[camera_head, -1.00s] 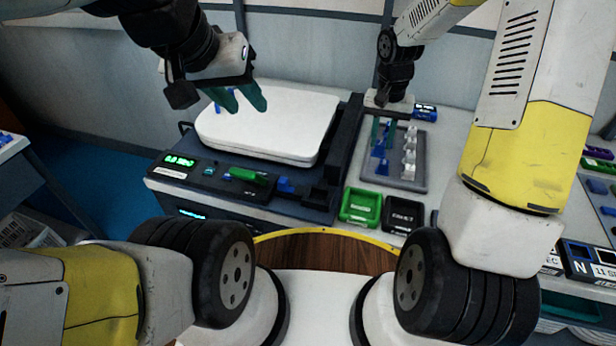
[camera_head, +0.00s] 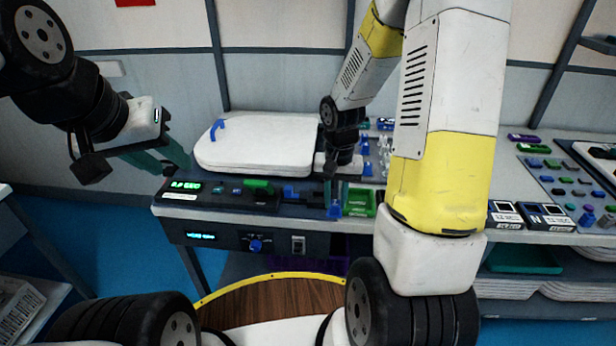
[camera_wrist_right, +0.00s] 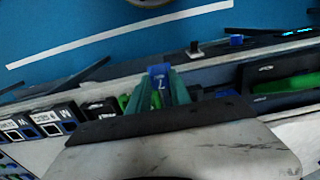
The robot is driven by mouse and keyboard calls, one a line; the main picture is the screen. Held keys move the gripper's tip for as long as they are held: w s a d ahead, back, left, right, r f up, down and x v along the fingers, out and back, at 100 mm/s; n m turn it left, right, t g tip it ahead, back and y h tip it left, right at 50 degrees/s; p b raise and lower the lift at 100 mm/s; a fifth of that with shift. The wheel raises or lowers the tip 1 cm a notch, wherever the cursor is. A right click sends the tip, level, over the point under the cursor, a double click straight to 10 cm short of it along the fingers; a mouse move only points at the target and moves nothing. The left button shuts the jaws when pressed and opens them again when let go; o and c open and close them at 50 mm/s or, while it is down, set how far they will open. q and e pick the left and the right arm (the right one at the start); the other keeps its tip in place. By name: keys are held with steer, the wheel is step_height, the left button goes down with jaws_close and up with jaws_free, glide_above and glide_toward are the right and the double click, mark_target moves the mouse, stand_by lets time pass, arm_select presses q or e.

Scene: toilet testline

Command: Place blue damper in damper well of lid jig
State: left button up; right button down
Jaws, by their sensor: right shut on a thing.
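A blue damper (camera_head: 334,210) hangs between the teal fingers of my right gripper (camera_head: 337,192), just in front of the jig's right end. In the right wrist view the damper (camera_wrist_right: 160,75) shows between the fingertips (camera_wrist_right: 168,90), with a light mark on its face. The lid jig (camera_head: 222,198) is a dark panel with a green display, a green lever (camera_head: 258,186) and a blue part (camera_head: 290,192). A white lid (camera_head: 258,148) lies flat behind it, with a blue piece (camera_head: 217,127) at its left corner. I cannot make out the damper well. My left gripper (camera_head: 163,163) is open and empty, left of the jig.
Labelled boxes (camera_head: 522,216) and a board of small parts (camera_head: 580,190) are at the right.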

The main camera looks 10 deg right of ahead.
steer(key=w, duration=0.3)
steer(key=w+a, duration=0.1)
steer(key=w, duration=0.3)
steer(key=w+f, duration=0.1)
steer(key=w, duration=0.2)
steer(key=shift+w+a, duration=0.2)
steer(key=shift+w, duration=0.2)
steer(key=shift+w+f, duration=0.1)
steer(key=shift+f, duration=1.7)
steer(key=c, duration=1.2)
jaws_free()
steer(key=shift+f, duration=0.1)
steer(key=shift+c, duration=0.2)
steer(key=shift+o, duration=0.3)
